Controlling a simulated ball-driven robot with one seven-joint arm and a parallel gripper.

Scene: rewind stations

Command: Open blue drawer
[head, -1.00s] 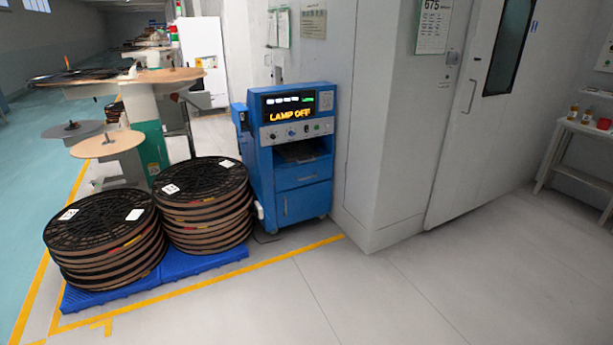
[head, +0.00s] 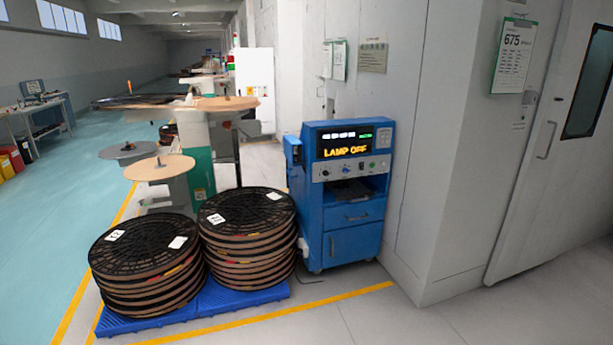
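The blue cabinet (head: 343,195) stands against the grey wall, right of the reel stacks, in the head view. Its lit display (head: 344,146) reads "LAMP OFF", with a row of knobs and buttons below. The blue drawer (head: 356,215) is under the open shelf recess and looks shut, with a small handle on its front. A cabinet door (head: 355,243) below it also looks shut. My gripper is not in view.
Two stacks of black reels (head: 147,262) (head: 246,240) stand on a blue pallet (head: 245,298) left of the cabinet. Rewind stations with round discs (head: 160,167) stand behind. The grey wall corner (head: 455,160) juts out at right. Floor in front is clear.

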